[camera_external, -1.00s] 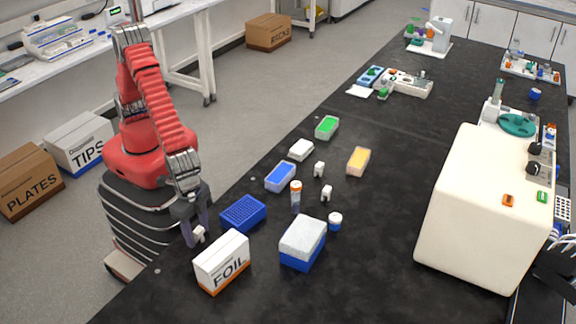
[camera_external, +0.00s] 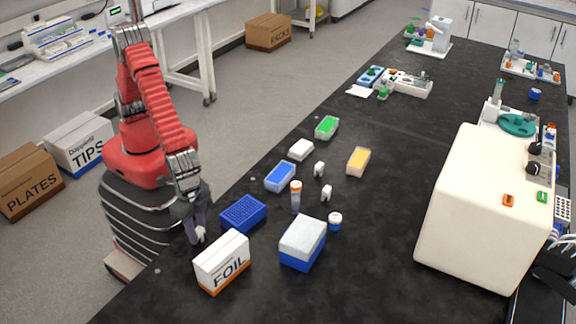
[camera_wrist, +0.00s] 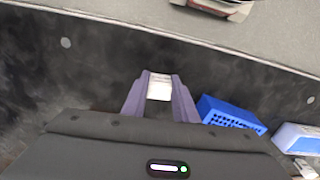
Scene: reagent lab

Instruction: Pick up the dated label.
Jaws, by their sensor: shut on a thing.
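The dated label (camera_wrist: 159,88) is a small white block-like piece between my fingers in the wrist view. In the external view the white label (camera_external: 199,234) shows at the fingertips, near the table's front edge, left of the blue rack and behind the foil box. My gripper (camera_external: 197,232) points down and is shut on it. In the wrist view my gripper's (camera_wrist: 159,94) two purple fingers press on its sides. Any writing on it is too small to read. I cannot tell whether it touches the table.
A blue rack (camera_external: 243,215) stands close on the right, and the FOIL box (camera_external: 222,262) stands close in front.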

